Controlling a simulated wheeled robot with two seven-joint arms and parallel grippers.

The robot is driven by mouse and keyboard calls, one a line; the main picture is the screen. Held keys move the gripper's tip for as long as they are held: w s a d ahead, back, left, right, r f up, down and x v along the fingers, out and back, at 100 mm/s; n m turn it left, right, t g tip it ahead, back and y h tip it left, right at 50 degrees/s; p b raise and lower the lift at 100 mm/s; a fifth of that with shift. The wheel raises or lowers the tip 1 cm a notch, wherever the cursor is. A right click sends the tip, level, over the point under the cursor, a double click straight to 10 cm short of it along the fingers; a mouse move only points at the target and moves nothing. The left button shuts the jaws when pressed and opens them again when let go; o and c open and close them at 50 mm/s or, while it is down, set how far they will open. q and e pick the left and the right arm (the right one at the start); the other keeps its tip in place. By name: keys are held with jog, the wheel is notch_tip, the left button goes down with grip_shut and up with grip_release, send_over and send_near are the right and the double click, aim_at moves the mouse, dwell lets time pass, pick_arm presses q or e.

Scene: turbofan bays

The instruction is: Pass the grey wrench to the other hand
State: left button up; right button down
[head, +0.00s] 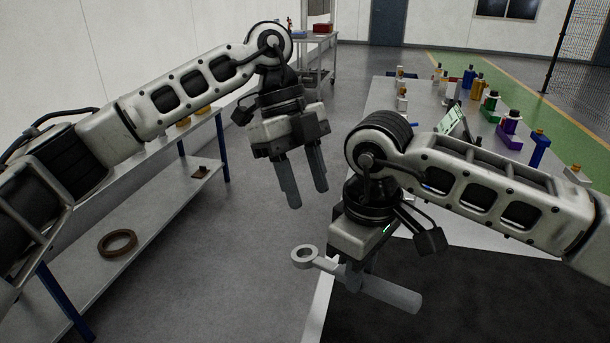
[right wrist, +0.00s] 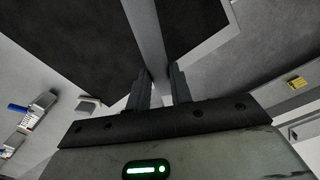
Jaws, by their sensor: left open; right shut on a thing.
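The grey wrench (head: 390,292) is in the head view, with its ring end (head: 305,256) pointing left and its thick handle running down to the right. My right gripper (head: 354,278) is shut on it between the ring and the handle. In the right wrist view a long grey bar, seemingly the wrench (right wrist: 150,35), runs up from between the fingers of my right gripper (right wrist: 160,88). My left gripper (head: 308,198) is open and empty. Its two fingers point down, above the ring end and apart from it.
A light table (head: 385,100) with several coloured bottles and parts stands at the right. A shelf bench at the left holds a brown ring (head: 117,243) on its lower shelf. A cart (head: 318,45) stands at the back. Grey floor lies open between them.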

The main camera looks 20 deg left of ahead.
aim_at(329, 261)
pick_arm(q)
jog(key=x, duration=1.1)
jog(key=shift+s+d+f, duration=0.1)
jog(key=shift+d+f, duration=0.05)
grip_shut()
pick_arm(e)
jog(key=c, duration=1.2)
grip_release()
jog(key=shift+s, duration=0.1)
jog(key=shift+o, duration=0.2)
